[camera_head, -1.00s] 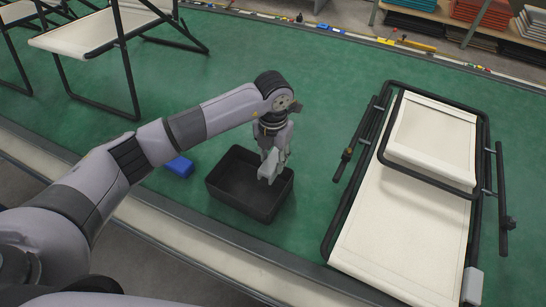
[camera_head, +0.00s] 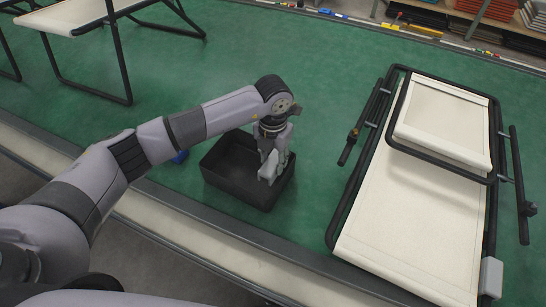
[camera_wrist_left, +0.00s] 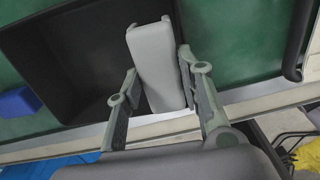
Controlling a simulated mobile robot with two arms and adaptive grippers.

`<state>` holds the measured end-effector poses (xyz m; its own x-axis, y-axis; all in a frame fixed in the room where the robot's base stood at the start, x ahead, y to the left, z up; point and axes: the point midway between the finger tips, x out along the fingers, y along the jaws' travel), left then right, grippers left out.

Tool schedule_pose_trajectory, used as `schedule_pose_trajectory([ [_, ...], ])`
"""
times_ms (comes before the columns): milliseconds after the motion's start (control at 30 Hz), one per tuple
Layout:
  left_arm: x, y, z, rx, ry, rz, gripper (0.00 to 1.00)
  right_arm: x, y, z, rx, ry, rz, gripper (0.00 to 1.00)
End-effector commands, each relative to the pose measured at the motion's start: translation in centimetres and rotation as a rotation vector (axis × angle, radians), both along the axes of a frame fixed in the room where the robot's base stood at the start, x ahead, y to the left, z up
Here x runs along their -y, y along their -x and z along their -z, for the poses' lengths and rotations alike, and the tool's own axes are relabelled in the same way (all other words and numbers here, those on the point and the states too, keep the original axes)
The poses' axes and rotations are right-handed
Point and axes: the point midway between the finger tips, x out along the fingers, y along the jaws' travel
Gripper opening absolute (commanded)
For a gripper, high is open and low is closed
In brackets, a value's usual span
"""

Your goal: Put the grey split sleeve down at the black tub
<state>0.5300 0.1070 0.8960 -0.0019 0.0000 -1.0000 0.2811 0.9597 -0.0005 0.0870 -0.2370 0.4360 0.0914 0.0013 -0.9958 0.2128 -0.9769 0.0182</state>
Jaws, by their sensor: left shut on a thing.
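The grey split sleeve (camera_head: 267,165) is a light grey block-like piece, held in my left gripper (camera_head: 274,155). In the left wrist view the sleeve (camera_wrist_left: 157,62) sits between the two fingers of the left gripper (camera_wrist_left: 159,76). The black tub (camera_head: 228,188) is an open, dark box on the green floor. In the head view the sleeve overlaps the right part of its opening. In the left wrist view the tub (camera_wrist_left: 62,60) lies behind and left of the sleeve, which overlaps its right wall. Whether the sleeve touches the tub is unclear. My right gripper is out of view.
A folded cream lounger (camera_head: 405,215) with black tubes lies to the right, a similar grey piece (camera_head: 491,277) at its lower corner. A blue block (camera_head: 181,157) is left of the tub, partly behind my arm. Another lounger (camera_head: 75,18) stands upper left. Green floor between is clear.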

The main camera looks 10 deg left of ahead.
Motion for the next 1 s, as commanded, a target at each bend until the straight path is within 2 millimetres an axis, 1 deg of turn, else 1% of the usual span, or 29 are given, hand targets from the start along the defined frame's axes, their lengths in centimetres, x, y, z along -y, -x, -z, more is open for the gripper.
schedule_pose_trajectory([
  [367,-0.01,-0.01,-0.05,0.000,0.000,0.000,0.00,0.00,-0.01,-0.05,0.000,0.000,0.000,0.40],
  [400,-0.01,-0.01,-0.05,0.000,0.000,0.000,0.35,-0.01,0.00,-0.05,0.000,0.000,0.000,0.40],
  [733,-0.01,0.00,-0.04,0.000,0.000,0.000,0.57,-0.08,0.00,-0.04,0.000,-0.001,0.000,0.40],
  [1000,0.00,0.00,-0.04,0.000,0.000,0.000,0.58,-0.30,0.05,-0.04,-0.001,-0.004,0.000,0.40],
])
